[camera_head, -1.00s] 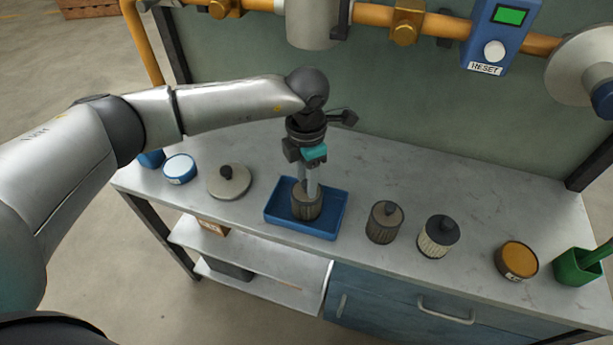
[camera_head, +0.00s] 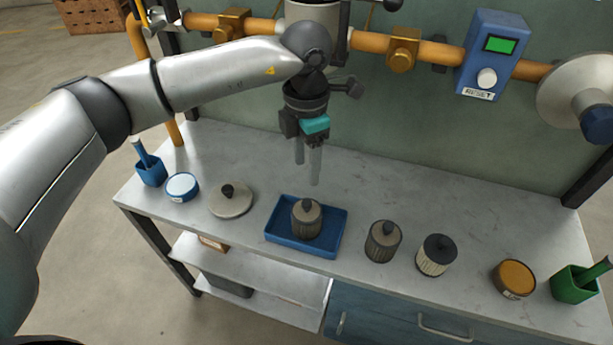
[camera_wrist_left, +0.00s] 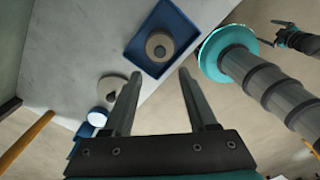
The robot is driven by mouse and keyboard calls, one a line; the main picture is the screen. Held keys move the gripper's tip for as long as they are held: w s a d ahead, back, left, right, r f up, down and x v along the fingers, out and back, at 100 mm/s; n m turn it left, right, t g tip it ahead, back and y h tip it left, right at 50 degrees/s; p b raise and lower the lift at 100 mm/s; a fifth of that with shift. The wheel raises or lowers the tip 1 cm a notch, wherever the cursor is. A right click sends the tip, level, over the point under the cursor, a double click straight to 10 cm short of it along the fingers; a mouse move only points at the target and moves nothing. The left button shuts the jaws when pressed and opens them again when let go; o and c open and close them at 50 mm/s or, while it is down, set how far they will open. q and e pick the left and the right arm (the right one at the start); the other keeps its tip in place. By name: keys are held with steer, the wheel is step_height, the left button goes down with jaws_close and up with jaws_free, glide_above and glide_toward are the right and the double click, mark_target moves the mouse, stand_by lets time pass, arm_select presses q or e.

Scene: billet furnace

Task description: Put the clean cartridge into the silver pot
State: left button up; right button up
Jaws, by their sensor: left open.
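A pale, pleated cartridge with a black cap (camera_head: 436,256) looks clean and stands upright on the bench. A dark, brownish cartridge (camera_head: 383,242) stands just left of it. Another brownish cartridge (camera_head: 306,218) stands in the blue tray (camera_head: 281,242); it also shows in the wrist view (camera_wrist_left: 160,46). The silver pot (camera_head: 312,12) is at the pipe at the top, partly cut off by the picture edge and partly behind my arm. My left gripper (camera_head: 307,170) is open and empty above the tray. What seems to be my right gripper (camera_wrist_left: 288,30) shows small in the wrist view, its jaws unclear.
A grey lid with a black knob (camera_head: 230,199) and a white-topped blue tin (camera_head: 182,187) lie left of the tray. An orange-topped tin (camera_head: 514,278) and a green holder (camera_head: 574,285) stand at right. The blue RESET box (camera_head: 491,57) and orange pipe (camera_head: 443,46) run behind.

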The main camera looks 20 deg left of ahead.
arm_select(q)
steer(key=shift+r, duration=0.8)
